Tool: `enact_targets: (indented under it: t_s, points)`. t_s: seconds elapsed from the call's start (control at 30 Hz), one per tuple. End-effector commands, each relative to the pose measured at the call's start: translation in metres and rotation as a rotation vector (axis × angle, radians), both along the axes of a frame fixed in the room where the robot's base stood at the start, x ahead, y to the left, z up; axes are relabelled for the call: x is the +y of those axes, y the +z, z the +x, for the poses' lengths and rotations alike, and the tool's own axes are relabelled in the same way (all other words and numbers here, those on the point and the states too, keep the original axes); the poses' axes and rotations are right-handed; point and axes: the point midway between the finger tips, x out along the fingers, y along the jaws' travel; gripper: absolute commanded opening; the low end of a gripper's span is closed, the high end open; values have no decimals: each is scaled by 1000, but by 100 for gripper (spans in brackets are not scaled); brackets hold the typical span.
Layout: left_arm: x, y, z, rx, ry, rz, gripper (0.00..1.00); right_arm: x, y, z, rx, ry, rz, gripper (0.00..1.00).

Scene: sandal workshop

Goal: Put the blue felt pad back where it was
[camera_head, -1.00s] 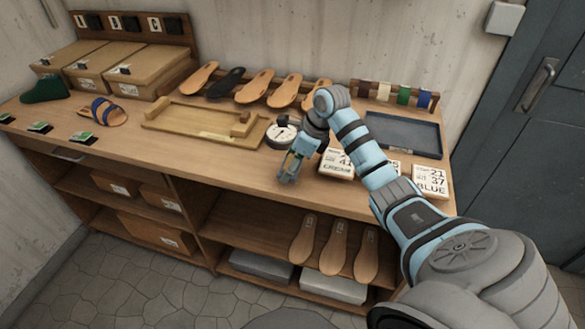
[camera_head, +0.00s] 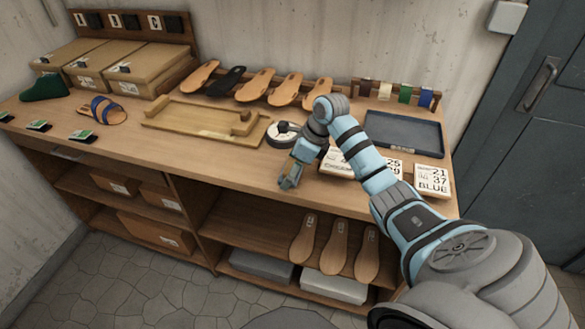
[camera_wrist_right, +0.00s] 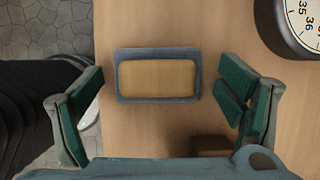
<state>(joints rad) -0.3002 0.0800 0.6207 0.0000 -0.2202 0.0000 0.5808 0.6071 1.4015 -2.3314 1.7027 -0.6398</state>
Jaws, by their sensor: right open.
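A small rectangular piece with a blue-grey rim and a tan middle (camera_wrist_right: 157,75) lies on the bench top in the right wrist view. I cannot tell for certain that it is the blue felt pad. My right gripper (camera_wrist_right: 158,108) is open over it, one finger on each side and apart from it. In the head view my right gripper (camera_head: 290,180) hangs low over the front edge of the bench, left of the number cards, and hides what is under it. My left gripper is in neither view.
A round dial (camera_head: 283,133) stands close behind my right gripper. A wooden tray (camera_head: 160,126), a dark tray (camera_head: 405,150) and number cards (camera_head: 432,180) sit on the bench (camera_head: 225,165). Soles and shoe boxes line the back.

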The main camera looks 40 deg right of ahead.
Motion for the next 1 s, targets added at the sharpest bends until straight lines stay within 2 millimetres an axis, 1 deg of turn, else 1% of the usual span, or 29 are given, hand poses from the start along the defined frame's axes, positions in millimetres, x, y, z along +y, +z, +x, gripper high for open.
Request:
enact_targets:
  t_s: [0.13, 0.2, 0.27, 0.37, 0.43, 0.47, 0.5, 0.6, 0.7, 0.83, 1.0]
  points:
    - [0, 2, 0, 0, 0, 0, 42, 0, 2, 0, 0, 0, 0, 88]
    - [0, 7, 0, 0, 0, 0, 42, 0, 8, 0, -1, 0, -1, 88]
    - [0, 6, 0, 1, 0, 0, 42, -2, 13, -1, -2, -1, -2, 88]
    - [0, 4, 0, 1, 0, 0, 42, -8, 32, -8, -4, 0, -5, 88]
    - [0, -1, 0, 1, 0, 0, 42, -17, 50, -17, -5, -2, -7, 88]
    - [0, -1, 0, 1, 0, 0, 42, -20, 59, -20, -5, -2, -6, 88]
    - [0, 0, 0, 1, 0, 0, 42, -23, 73, -24, -5, -1, -6, 88]
    - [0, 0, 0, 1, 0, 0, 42, -29, 101, -34, -4, -1, -4, 88]
    - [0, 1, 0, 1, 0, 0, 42, -34, 123, -42, -4, -2, -3, 88]
    - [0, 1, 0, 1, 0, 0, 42, -37, 136, -47, -2, -1, -1, 88]
    - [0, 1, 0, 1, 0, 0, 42, -37, 138, -48, -1, 0, 1, 88]
